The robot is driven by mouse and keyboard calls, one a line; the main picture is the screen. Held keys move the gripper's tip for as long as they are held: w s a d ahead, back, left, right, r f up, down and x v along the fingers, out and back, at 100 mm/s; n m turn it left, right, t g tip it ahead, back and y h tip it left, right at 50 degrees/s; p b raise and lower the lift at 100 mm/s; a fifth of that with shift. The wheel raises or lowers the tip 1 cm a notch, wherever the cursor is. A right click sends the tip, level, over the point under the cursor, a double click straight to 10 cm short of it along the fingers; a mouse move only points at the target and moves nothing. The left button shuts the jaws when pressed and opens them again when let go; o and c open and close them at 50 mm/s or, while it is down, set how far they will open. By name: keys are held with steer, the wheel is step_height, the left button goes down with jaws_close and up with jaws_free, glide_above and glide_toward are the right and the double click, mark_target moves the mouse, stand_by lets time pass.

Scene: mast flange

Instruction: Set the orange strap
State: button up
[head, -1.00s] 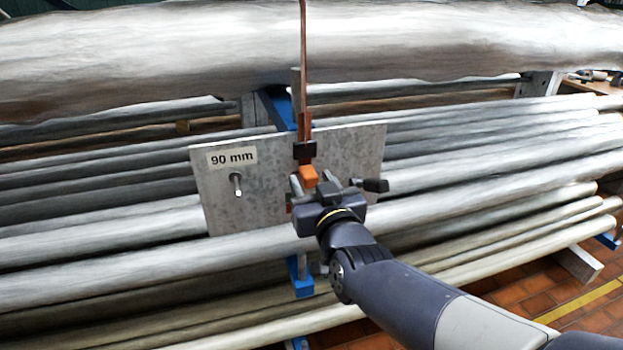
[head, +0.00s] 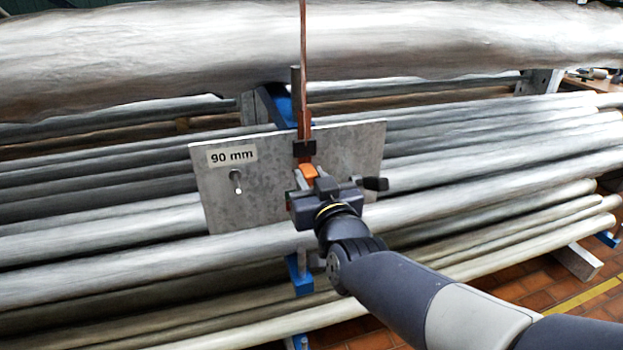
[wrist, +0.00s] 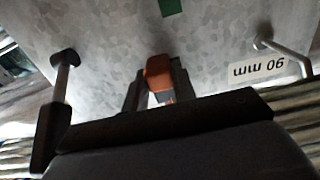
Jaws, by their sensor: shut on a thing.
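A thin copper-brown strap (head: 303,60) runs straight down in front of the big upper pipe to the grey metal plate (head: 355,150). A dark block (head: 304,148) sits on its lower part, with an orange end piece (head: 309,168) just below. My gripper (head: 308,173) is at this orange piece, in front of the plate. In the wrist view, the orange piece (wrist: 158,72) sits between the two fingers of my gripper (wrist: 158,85), which is shut on it. My gripper hides the plate behind it and the lower side of the orange piece.
The plate bears a "90 mm" label (head: 232,157) and a metal pin (head: 237,183) at left. A black-ended handle (head: 375,184) sticks out close to the right of my gripper. A green patch (wrist: 170,6) shows on the plate. Long pipes lie behind and below.

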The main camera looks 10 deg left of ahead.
jaws_close()
step_height(320, 180, down, 6)
steer(key=b, duration=0.7)
steer(key=o, duration=1)
jaws_free()
steer(key=v, duration=1.1)
steer(key=shift+a, duration=0.15)
steer(key=shift+w, duration=0.15)
